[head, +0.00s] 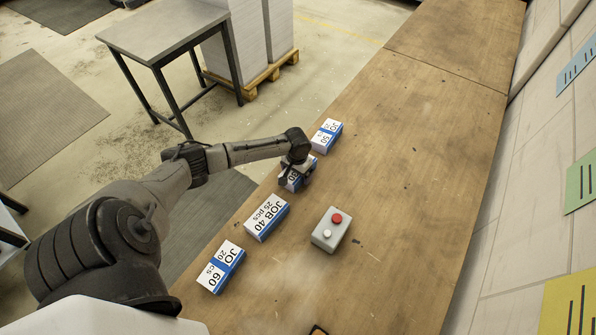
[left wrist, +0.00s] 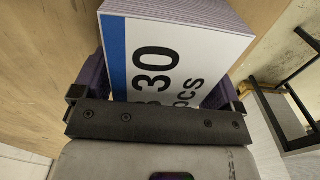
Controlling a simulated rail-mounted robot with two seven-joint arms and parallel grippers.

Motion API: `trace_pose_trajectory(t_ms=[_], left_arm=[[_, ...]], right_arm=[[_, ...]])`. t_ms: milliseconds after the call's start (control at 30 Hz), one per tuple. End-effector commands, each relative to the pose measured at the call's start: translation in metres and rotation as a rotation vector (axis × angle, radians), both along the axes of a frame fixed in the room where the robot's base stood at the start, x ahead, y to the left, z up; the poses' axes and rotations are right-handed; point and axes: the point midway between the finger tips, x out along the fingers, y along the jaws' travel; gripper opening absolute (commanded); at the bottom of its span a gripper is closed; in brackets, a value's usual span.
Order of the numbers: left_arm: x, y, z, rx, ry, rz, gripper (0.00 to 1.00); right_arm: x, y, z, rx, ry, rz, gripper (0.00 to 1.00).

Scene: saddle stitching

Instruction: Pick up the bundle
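The bundle marked 30 (head: 291,182) is a white paper block with a blue stripe, lying on the wooden bench (head: 400,150) near its left edge. My left gripper (head: 298,172) is down over this bundle and partly hides it. In the left wrist view the bundle (left wrist: 175,60) lies between the two purple fingers (left wrist: 165,88), one close along each side. Whether the fingers press on it or only flank it cannot be made out. My right gripper is in neither view.
Bundles marked 50 (head: 327,135), JOB 40 (head: 266,217) and JOB 60 (head: 221,267) lie in the same row. A grey box with a red and a white button (head: 331,229) stands to the right. The bench's right side is clear. A metal table (head: 165,35) stands beyond.

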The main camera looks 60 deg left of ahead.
Motion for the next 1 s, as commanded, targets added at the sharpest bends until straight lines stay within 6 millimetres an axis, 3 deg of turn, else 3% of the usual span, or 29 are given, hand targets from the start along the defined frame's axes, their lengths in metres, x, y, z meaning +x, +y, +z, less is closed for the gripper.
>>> trace_pose_trajectory(t_ms=[67,533,833,1000], left_arm=[[0.0,0.0,0.0,0.0,0.0,0.0,0.84],[0.0,0.0,0.0,0.0,0.0,0.0,0.39],[0.0,0.0,0.003,-0.001,-0.001,0.0,0.37],[0.001,0.0,0.014,0.0,-0.002,0.001,0.37]], right_arm=[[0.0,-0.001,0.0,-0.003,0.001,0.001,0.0],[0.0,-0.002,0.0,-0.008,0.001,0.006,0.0],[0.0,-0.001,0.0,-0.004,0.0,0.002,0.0],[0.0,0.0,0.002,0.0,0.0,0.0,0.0]])
